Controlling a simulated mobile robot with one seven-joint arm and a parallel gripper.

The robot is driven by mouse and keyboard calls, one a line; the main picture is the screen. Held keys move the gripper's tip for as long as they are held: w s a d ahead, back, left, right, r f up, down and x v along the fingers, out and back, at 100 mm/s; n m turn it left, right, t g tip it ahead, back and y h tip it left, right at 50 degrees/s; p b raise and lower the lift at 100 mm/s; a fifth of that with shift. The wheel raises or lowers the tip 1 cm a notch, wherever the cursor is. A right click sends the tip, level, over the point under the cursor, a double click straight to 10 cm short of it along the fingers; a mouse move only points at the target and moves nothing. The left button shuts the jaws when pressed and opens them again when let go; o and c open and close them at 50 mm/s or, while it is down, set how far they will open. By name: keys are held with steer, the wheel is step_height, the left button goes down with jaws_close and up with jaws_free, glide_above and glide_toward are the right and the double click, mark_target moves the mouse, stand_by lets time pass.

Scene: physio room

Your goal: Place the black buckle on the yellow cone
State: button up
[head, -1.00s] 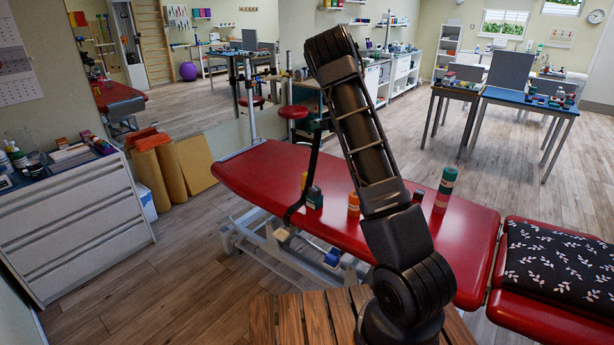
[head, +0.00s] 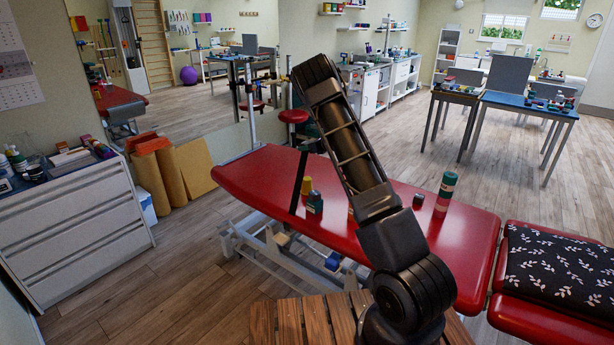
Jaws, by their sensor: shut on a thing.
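The yellow cone (head: 306,186) seems to be the small yellow thing on the red treatment table, just behind a dark green bottle. A dark, narrow part that seems to be my gripper (head: 294,209) reaches down just left of them. Its fingers are too small and dark to make out. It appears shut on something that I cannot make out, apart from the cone. I cannot clearly identify the black buckle. A small black thing (head: 418,199) lies on the table to the right of my arm; its kind is unclear.
The red table (head: 262,172) spans the middle. The dark green bottle (head: 315,201) stands close to the cone. A green, white and orange cylinder (head: 445,194) stands farther right. My arm covers the table's middle. A patterned black cushion (head: 555,262) lies at the right.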

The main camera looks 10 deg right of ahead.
mark_target(307, 178)
step_height(307, 178, down, 15)
steer(key=shift+r, duration=0.15)
stand_by(0.4)
steer(key=o, duration=1)
